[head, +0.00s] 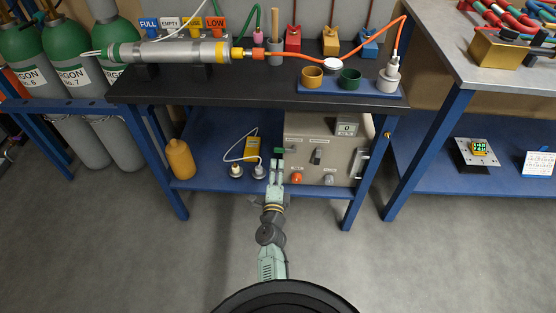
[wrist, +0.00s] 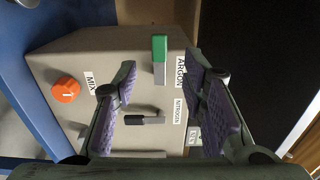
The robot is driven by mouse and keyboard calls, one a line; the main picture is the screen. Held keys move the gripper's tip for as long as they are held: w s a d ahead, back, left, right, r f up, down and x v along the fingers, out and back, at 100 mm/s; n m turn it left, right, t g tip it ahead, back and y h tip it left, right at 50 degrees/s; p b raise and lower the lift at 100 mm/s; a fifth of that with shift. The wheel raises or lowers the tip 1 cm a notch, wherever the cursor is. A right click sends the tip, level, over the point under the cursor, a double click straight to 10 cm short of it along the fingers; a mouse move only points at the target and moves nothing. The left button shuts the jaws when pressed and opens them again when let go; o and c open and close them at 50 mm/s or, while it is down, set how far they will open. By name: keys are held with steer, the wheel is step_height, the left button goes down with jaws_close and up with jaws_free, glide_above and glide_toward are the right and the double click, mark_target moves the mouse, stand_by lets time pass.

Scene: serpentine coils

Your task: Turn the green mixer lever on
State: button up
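The green lever (wrist: 160,48) sticks out from the beige mixer panel (wrist: 145,80) beside the ARGON label in the wrist view, green at its top end and grey below. It also shows in the head view as a small green piece (head: 280,150) at the box's left. My gripper (head: 276,162) is in front of that left part of the box. In the wrist view my gripper (wrist: 160,62) has its two purple-padded fingers spread apart, one on each side of the green lever in the picture. Contact with the lever cannot be told.
A black lever (wrist: 145,120) sits by the NITROGEN label, and an orange knob (wrist: 66,89) by the MIX label. The box stands on the blue lower shelf (head: 212,150), under the black bench top (head: 250,85). A yellow bottle (head: 180,160) stands at the shelf's left.

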steer(key=shift+s, duration=2.2)
